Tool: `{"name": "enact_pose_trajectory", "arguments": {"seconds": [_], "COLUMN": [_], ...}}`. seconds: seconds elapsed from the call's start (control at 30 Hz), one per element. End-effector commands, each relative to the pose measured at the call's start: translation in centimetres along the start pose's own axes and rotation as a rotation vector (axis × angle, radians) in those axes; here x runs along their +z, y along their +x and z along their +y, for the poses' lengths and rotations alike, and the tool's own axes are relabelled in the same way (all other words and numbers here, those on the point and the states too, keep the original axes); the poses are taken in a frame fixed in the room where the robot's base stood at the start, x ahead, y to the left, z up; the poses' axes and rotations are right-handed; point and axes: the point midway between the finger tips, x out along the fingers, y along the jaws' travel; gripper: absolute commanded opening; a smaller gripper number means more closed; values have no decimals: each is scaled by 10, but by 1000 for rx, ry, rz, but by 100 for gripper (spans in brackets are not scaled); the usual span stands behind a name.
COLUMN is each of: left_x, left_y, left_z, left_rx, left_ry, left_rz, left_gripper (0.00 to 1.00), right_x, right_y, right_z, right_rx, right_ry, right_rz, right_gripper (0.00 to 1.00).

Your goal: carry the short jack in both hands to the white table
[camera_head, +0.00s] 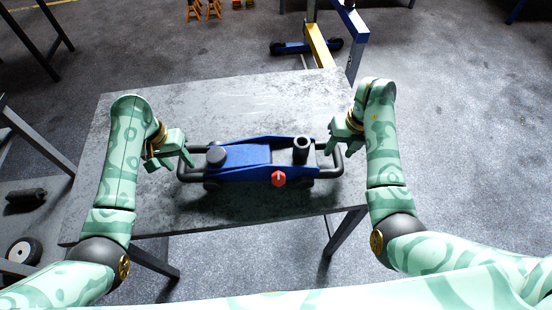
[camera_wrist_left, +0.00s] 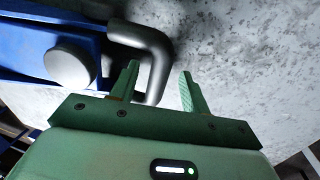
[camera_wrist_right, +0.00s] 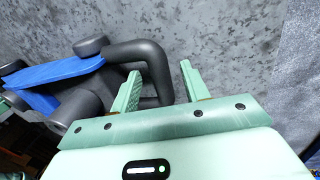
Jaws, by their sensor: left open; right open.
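The short jack (camera_head: 245,163) is blue with a dark round pad, a black upright socket, a red knob and a dark bar handle at each end. It stands on a grey, worn table (camera_head: 235,97). My left gripper (camera_head: 169,150) is open at the left handle (camera_head: 190,176); in the left wrist view the handle (camera_wrist_left: 157,62) shows between its fingers. My right gripper (camera_head: 342,137) is open at the right handle (camera_head: 338,165); in the right wrist view the handle (camera_wrist_right: 160,70) shows between its fingers. Contact cannot be told. No white table shows.
A blue and yellow wheeled frame (camera_head: 318,45) stands on the floor behind the table. Orange stands (camera_head: 205,8) are at the far back. A shelf or cart with a wheel (camera_head: 22,250) is at the lower left. Open floor (camera_head: 455,130) lies to the right.

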Motion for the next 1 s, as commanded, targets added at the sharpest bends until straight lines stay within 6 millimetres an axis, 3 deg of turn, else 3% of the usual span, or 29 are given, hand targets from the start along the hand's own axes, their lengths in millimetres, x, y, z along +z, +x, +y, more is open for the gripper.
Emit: {"name": "enact_pose_trajectory", "arguments": {"seconds": [0.2, 0.57, 0.73, 0.77, 1.0], "left_x": [0, 0, 0, 0, 0], "left_y": [22, 26, 26, 26, 26], "left_z": [0, 0, 0, 0, 0], "left_rx": [0, 0, 0, 0, 0], "left_ry": [-1, -1, -1, -1, -1], "left_rz": [-2, 0, 0, 0, 0], "left_gripper": [46, 46, 5, 0, 0], "right_x": [0, 0, 0, 0, 0], "right_y": [22, 26, 26, 26, 26], "right_z": [0, 0, 0, 0, 0], "right_rx": [1, 0, 0, 0, 0], "right_ry": [0, 0, 0, 0, 0], "right_rz": [1, -1, -1, -1, -1], "right_gripper": [46, 46, 4, 0, 0]}}
